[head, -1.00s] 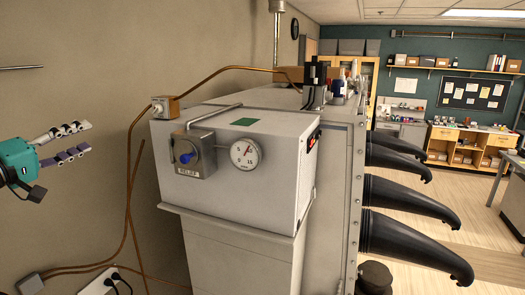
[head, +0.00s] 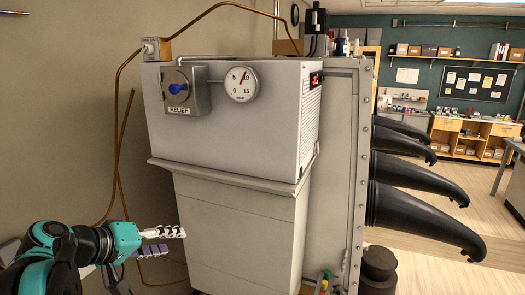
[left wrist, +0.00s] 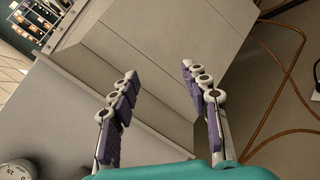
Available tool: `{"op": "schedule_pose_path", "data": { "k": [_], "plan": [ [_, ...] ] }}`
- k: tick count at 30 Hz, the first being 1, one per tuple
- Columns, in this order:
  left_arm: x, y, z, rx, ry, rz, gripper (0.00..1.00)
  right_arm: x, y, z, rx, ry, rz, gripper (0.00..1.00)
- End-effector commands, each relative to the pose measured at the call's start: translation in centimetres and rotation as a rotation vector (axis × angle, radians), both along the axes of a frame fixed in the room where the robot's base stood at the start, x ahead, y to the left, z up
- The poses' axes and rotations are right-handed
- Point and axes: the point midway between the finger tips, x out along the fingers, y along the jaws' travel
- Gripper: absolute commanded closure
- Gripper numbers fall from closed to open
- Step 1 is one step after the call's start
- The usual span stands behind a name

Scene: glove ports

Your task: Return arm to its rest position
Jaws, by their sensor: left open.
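My left gripper (head: 160,241) is teal with white and purple fingers. In the head view it is at the lower left, in front of the lower part of the grey cabinet, below its ledge. In the left wrist view its two fingers (left wrist: 160,95) stand apart with nothing between them, and cabinet panels and wall lie beyond. The gripper is open and empty. My right gripper is not in view.
The grey cabinet (head: 240,130) carries a RELIEF box with a blue knob (head: 178,89) and a round gauge (head: 242,84). Copper tubing (head: 118,120) runs along the wall at left. Black gloves (head: 420,210) stick out at right, with open floor beyond.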

Motion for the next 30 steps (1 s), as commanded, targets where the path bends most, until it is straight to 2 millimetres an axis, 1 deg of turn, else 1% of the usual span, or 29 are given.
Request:
{"op": "schedule_pose_path", "data": {
  "k": [1, 2, 3, 5, 6, 7, 8, 9, 11, 12, 15, 18, 21, 24, 30],
  "plan": [
    [-1.3, -1.4, -5.2, 0.046, 0.028, -0.019, 0.53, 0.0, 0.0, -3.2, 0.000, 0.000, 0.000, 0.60],
    [-2.0, -2.0, -7.5, 0.077, 0.047, -0.028, 0.53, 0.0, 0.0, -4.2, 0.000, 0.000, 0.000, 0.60],
    [-3.0, -2.7, -10.5, 0.119, 0.070, -0.039, 0.53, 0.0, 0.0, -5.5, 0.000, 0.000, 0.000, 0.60],
    [-4.6, -3.6, -15.1, 0.186, 0.099, -0.053, 0.53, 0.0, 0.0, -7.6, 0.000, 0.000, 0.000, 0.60],
    [-5.7, -4.1, -18.2, 0.233, 0.116, -0.064, 0.53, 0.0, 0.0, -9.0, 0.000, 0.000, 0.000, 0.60],
    [-6.5, -4.4, -20.4, 0.269, 0.129, -0.072, 0.53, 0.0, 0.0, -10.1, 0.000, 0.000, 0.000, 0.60],
    [-7.4, -4.7, -22.7, 0.304, 0.139, -0.079, 0.53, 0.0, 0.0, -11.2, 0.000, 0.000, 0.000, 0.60],
    [-8.5, -5.0, -25.8, 0.355, 0.150, -0.089, 0.53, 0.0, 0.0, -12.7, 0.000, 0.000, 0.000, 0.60],
    [-10.1, -5.2, -30.3, 0.432, 0.163, -0.103, 0.53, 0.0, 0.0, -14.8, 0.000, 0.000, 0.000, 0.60],
    [-11.1, -5.2, -33.0, 0.481, 0.166, -0.111, 0.53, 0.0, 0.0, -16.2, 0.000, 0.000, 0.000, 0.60],
    [-13.2, -5.1, -38.7, 0.590, 0.167, -0.127, 0.53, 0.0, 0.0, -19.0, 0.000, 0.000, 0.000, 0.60],
    [-14.5, -4.8, -42.6, 0.674, 0.159, -0.138, 0.53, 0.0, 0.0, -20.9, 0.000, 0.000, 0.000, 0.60],
    [-15.3, -4.5, -44.7, 0.727, 0.153, -0.144, 0.53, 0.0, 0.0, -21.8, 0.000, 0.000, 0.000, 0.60],
    [-15.6, -4.3, -45.4, 0.752, 0.149, -0.145, 0.53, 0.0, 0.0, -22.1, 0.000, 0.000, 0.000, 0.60],
    [-15.6, -4.2, -45.2, 0.754, 0.148, -0.144, 0.53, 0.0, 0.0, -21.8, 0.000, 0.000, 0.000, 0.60]
  ]
}}
